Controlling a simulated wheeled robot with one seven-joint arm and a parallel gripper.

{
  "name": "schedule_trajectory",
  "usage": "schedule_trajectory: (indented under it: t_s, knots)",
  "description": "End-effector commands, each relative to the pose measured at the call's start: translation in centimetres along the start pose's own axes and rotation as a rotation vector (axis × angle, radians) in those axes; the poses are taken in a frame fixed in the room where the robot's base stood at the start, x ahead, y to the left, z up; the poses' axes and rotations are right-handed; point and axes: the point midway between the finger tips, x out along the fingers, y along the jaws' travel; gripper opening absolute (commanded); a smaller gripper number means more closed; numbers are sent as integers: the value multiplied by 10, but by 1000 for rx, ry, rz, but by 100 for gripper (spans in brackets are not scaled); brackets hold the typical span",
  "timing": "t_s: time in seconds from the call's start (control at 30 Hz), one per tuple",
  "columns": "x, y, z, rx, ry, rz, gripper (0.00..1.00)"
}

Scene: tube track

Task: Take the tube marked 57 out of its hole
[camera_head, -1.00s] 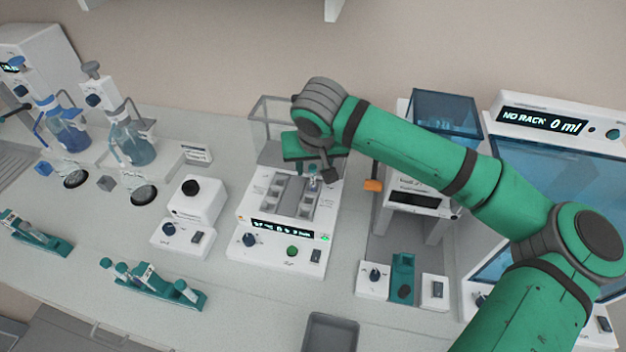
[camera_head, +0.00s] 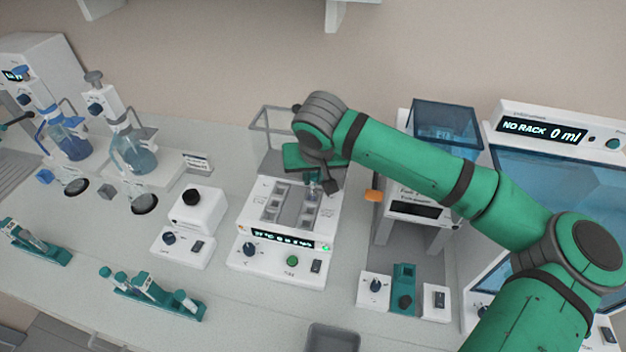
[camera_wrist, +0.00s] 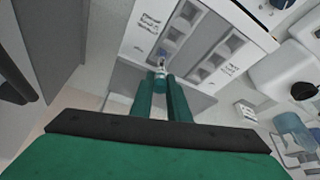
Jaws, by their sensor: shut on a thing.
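The tube (camera_wrist: 159,75) shows in the wrist view between the two green fingertips of my gripper (camera_wrist: 163,90). My gripper is shut on it. Any number on the tube is too small to read. In the head view my gripper (camera_head: 325,182) hangs over the back right of the white heating block unit (camera_head: 278,258), where a small part of the tube (camera_head: 312,190) shows. The unit has rows of grey holes (camera_wrist: 187,12), and the visible ones look empty. I cannot tell whether the tube's lower end is still inside its hole.
A clear open lid (camera_head: 268,125) stands behind the unit. A white knob device (camera_head: 195,215) is to its left, and teal racks with tubes (camera_head: 150,292) lie front left. A white stand with a blue-topped box (camera_head: 445,128) is to the right. A grey bin (camera_head: 333,338) is in front.

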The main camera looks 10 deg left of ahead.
Motion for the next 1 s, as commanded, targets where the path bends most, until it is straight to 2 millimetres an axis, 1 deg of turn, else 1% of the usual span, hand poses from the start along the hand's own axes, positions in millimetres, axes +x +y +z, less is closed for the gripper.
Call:
schedule_trajectory:
  t_s: [0.13,0.23,0.37,0.47,0.57,0.7,0.9,1.0]
  knots:
    - [-12,-1,-5,0,1,-2,3]
    - [-26,-1,-11,0,2,-4,3]
    - [-50,-8,-4,-5,3,-2,3]
    - [-73,-14,2,-5,4,-3,3]
    - [-98,-20,9,-6,4,-3,3]
    - [-123,-33,32,-8,3,-3,3]
    - [-150,-46,57,-6,2,-2,3]
    - [-158,-48,64,-2,2,-1,3]
